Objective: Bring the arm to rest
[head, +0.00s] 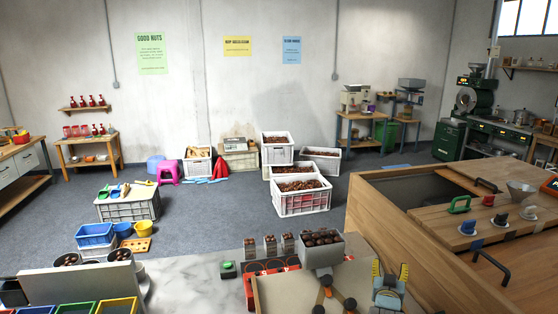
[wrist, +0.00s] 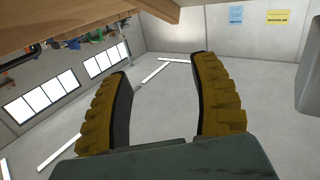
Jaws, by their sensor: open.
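My gripper (head: 390,271) is at the lower right of the head view, its yellow fingers pointing up and apart. It stands just right of a metal hopper of chestnuts (head: 322,253). In the wrist view the two ridged yellow fingers of my gripper (wrist: 160,68) are spread wide. Nothing is between them; behind them is a plain grey surface with white strips.
A marble worktop (head: 190,266) lies to the left. Crates of chestnuts (head: 303,203) stand on the floor beyond. A wooden edge (wrist: 90,30) crosses the wrist view's top.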

